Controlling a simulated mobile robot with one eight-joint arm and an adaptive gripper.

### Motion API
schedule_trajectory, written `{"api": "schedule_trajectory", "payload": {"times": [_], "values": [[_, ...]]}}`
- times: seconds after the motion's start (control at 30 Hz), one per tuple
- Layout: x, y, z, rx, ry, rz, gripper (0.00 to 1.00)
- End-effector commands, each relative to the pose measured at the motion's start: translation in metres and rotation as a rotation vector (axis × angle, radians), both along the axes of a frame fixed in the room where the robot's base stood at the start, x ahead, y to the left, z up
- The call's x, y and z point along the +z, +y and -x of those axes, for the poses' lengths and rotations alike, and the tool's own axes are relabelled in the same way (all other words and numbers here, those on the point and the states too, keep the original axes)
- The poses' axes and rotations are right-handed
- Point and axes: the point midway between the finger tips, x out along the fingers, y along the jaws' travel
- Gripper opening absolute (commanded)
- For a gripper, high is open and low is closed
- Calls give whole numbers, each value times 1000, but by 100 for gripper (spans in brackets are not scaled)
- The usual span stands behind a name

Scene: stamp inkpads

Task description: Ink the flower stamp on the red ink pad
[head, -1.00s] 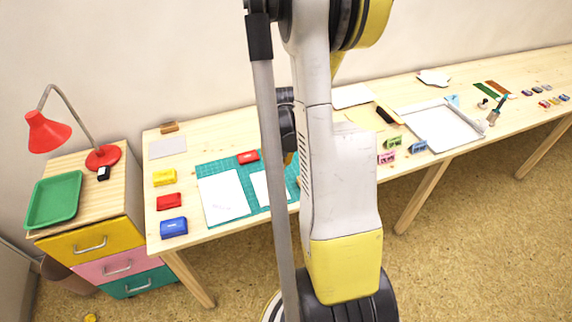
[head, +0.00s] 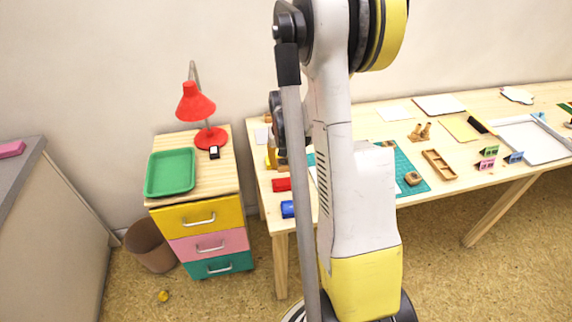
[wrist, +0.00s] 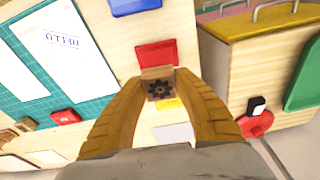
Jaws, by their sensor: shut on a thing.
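My gripper (wrist: 160,84) is shut on the flower stamp (wrist: 160,89), a small wooden block whose face shows a dark flower pattern in the wrist view. A red ink pad (wrist: 157,53) appears just past the stamp there; the stamp overlaps its edge in the picture, and I cannot tell the gap between them. The red pad (head: 281,184) also shows in the head view, on the table's left end. In the head view my arm hides most of the gripper and the stamp.
A blue pad (wrist: 135,6) and a partly hidden yellow pad (wrist: 168,104) flank the red one. A drawer cabinet (head: 206,238) with a green tray (head: 171,172) and a red lamp (head: 195,103) stands left of the table. Papers lie on the cutting mat (wrist: 25,111).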

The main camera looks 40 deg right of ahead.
Motion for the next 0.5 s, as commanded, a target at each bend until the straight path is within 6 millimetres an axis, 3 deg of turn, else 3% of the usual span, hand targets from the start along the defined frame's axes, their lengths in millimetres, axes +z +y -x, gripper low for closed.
{"api": "schedule_trajectory", "payload": {"times": [0.5], "values": [[-48,0,0,0,0,0,6]]}}
